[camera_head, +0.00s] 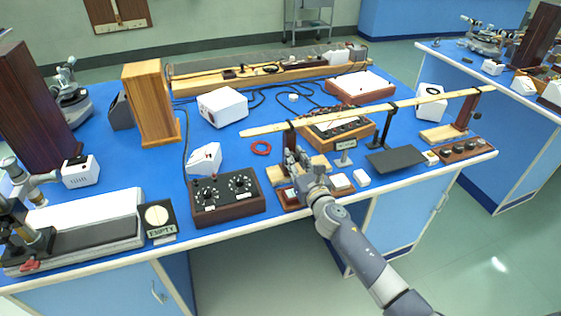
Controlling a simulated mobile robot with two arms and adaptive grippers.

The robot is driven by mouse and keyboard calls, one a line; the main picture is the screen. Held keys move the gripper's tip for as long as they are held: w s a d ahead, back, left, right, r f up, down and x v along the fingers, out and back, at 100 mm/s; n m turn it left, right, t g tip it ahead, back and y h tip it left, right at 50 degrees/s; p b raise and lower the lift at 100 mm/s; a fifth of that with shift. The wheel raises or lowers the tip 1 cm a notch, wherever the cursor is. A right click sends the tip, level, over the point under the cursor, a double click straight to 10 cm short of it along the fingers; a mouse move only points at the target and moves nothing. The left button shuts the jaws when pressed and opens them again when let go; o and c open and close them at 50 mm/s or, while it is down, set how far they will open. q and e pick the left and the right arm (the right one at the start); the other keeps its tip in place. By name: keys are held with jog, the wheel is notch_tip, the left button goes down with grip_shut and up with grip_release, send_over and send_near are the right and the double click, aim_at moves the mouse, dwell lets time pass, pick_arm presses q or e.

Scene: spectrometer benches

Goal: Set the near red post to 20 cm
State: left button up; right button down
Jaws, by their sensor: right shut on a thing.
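A long pale wooden beam (370,115) runs across the right half of the bench, held up by several uprights. The near post (290,136), dark in this view, carries the beam close to its left end. My right gripper (292,160) is at this post, below the beam, and is shut on it; the gripper hides the post's lower part and any scale there. A wooden foot (319,164) and a dark red base (289,197) show around the gripper. A dark red post (465,113) stands at the beam's far right end. My left gripper is not in view.
A control box with two dials (227,198) stands just left of my right gripper. A red ring (261,148) lies behind it. A dark plate (395,159) and white blocks (362,178) lie to the right. Open blue bench top shows left of the ring.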

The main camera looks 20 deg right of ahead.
jog(key=d, duration=0.5)
jog(key=shift+w+d, duration=0.1)
jog(key=shift+d, duration=0.1)
jog(key=c, duration=1.4)
grip_release()
jog(key=shift+d, duration=0.1)
jog(key=shift+c, duration=0.2)
jog(key=s, duration=1.2)
jog(key=shift+d, duration=0.25)
